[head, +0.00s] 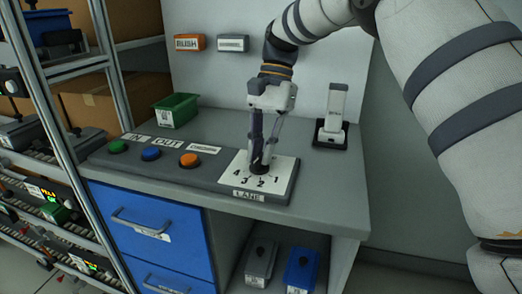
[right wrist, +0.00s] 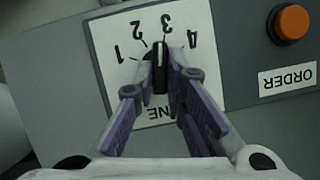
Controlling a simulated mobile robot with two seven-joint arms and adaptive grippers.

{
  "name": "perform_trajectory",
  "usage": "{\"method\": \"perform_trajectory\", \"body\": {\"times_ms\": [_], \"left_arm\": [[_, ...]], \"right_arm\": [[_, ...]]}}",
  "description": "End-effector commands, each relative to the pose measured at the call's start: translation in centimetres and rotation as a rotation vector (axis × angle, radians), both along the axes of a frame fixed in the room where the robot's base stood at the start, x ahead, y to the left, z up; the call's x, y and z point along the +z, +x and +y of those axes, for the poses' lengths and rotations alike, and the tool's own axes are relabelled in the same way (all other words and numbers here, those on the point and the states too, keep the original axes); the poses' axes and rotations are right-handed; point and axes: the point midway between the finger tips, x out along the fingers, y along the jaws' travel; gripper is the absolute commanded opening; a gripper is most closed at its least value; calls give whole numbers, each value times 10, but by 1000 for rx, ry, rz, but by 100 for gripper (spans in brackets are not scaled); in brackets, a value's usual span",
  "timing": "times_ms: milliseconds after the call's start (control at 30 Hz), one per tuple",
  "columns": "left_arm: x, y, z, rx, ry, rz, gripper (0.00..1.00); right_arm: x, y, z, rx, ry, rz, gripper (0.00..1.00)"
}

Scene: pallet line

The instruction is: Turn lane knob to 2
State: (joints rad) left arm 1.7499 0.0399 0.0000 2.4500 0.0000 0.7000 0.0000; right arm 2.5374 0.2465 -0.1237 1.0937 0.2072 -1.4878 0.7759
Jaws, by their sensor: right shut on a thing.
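The lane knob (head: 260,168) is a small black knob on a white plate (head: 282,175) marked 1 to 4, with a LANE label in front. My right gripper (head: 262,160) points down onto the plate and is shut on the knob. In the right wrist view, the knob (right wrist: 160,78) sits between the two fingertips (right wrist: 160,72). Its pale line points up, near the 3 and to the right of the 2. The fingers cover part of the plate. My left gripper is not in view.
Green, blue and orange buttons (head: 189,160) line the console left of the plate. A green bin (head: 175,110) stands behind them. A white device in a black stand (head: 333,120) is at the back right. The counter right of the plate is clear.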

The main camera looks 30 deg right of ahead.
Motion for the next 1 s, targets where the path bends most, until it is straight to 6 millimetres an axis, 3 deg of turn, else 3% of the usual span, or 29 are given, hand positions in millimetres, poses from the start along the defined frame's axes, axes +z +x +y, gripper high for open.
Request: {"method": "perform_trajectory", "body": {"times_ms": [500,1000], "left_arm": [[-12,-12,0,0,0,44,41],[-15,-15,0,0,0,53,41]], "right_arm": [[-2,4,3,410,0,2,0],[-1,4,4,558,-1,1,0]]}}
